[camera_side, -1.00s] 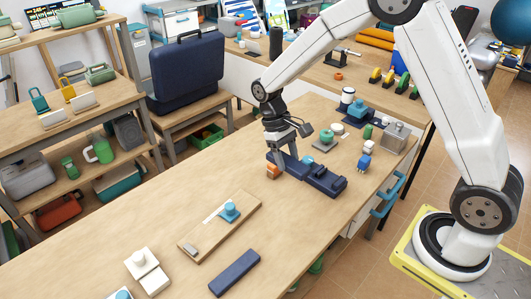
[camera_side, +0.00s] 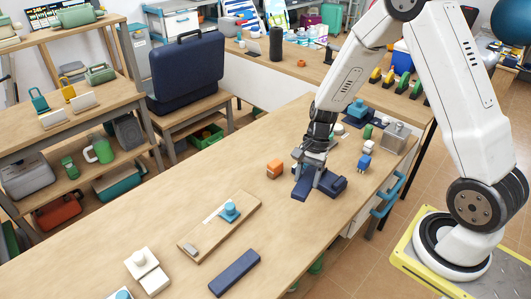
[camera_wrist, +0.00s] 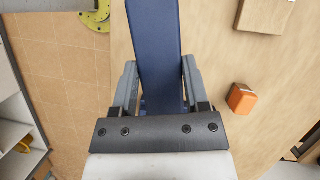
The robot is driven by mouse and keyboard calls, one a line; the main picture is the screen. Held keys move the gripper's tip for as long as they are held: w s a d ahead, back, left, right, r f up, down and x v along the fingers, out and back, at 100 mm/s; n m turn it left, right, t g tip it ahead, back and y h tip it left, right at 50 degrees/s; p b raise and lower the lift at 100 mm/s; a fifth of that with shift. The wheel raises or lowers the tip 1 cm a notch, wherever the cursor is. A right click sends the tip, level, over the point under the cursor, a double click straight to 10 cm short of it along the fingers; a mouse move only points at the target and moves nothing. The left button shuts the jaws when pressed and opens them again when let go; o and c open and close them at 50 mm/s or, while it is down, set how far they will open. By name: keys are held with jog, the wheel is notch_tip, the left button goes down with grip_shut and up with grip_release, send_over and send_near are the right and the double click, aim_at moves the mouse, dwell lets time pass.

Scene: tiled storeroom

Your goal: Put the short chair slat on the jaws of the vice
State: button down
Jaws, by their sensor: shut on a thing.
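My gripper (camera_side: 310,178) is shut on a dark blue slat, which I take to be the short chair slat (camera_wrist: 155,40). In the wrist view the slat lies between the two fingers and runs out past the top edge. In the side view its near end (camera_side: 300,190) shows below the fingers. The dark blue vice (camera_side: 334,184) is at the right of the fingers, partly hidden by my gripper. Slat and vice share a colour and overlap. I cannot tell whether the slat touches the jaws.
An orange block (camera_side: 275,168) stands left of my gripper. Another dark blue slat (camera_side: 235,273) lies near the table's front edge. A wooden board (camera_side: 195,245) with a blue knob is at front left.

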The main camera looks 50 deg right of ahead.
jog(key=shift+s+d+f+m+t, duration=0.3)
jog(key=shift+d+m+t, duration=0.1)
jog(key=shift+m, duration=0.4)
jog(key=shift+s+d+f+m+t, duration=0.25)
jog(key=shift+d+f+m+t, duration=0.1)
jog(key=shift+m, duration=0.45)
jog(key=shift+w, duration=0.1)
jog(key=w+d+f, duration=0.1)
jog(key=w+f, duration=0.3)
jog(key=w, duration=0.5)
send_over(275, 193)
jog(key=s+d, duration=0.1)
notch_tip(275, 193, down, 4)
jog(key=shift+s+d+f, duration=0.1)
jog(key=shift+s, duration=0.05)
jog(key=shift+w+d+f, duration=0.1)
jog(key=shift+w+f, duration=0.35)
jog(key=shift+f, duration=0.05)
jog(key=shift+w+f, duration=0.1)
jog(key=shift+w+f, duration=0.1)
jog(key=shift+f, duration=1.65)
